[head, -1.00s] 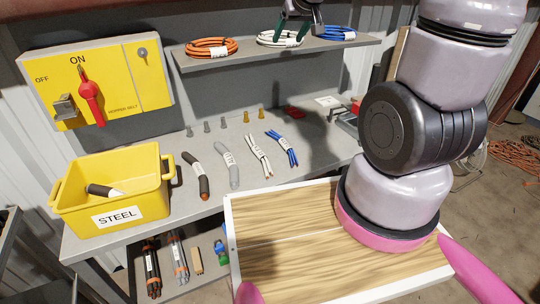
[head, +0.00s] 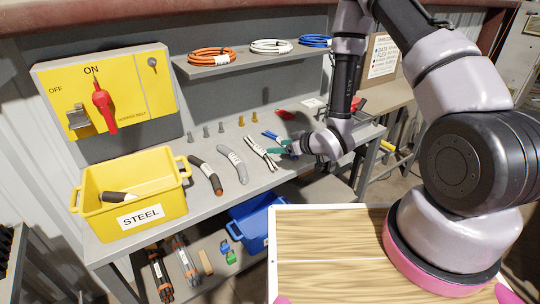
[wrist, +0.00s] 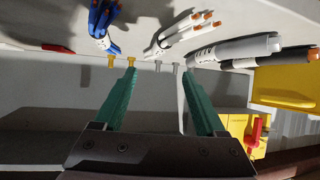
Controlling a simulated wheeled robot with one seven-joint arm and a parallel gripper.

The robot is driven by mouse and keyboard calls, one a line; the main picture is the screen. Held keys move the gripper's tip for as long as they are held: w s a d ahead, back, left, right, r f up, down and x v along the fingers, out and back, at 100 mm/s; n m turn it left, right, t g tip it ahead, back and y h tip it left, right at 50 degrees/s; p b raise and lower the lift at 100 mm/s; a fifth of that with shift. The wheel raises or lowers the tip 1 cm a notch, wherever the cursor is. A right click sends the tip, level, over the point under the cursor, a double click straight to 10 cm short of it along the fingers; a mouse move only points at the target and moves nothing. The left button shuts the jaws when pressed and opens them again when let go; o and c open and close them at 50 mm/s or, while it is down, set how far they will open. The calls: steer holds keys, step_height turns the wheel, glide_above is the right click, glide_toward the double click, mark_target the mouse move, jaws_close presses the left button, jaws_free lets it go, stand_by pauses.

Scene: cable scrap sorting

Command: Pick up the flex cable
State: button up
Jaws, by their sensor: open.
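Several short cables lie on the grey bench in the head view: a black cable (head: 205,174), a grey cable (head: 233,163), a white bundle (head: 261,151) and a blue bundle (head: 273,137). Their labels are too small to read, so I cannot tell which is the flex cable. My gripper (head: 279,151) is open and empty, its green fingers close to the white and blue bundles and partly covering the blue one. In the wrist view, my gripper (wrist: 160,72) has spread fingers; the white bundle (wrist: 185,36) and blue bundle (wrist: 103,25) lie beyond the tips.
A yellow STEEL bin (head: 130,190) holding a dark piece stands on the bench's left. Several small pegs (head: 221,128) line the back. A shelf (head: 245,65) with coils is above. A blue bin (head: 250,222) sits below. A wooden-topped tray (head: 330,235) is in front.

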mark_target(262, 149)
steer(key=shift+a+f, duration=0.25)
steer(key=shift+f, duration=0.05)
steer(key=x, duration=1)
steer(key=shift+w+d+f, duration=0.15)
steer(key=shift+c, duration=0.3)
jaws_close()
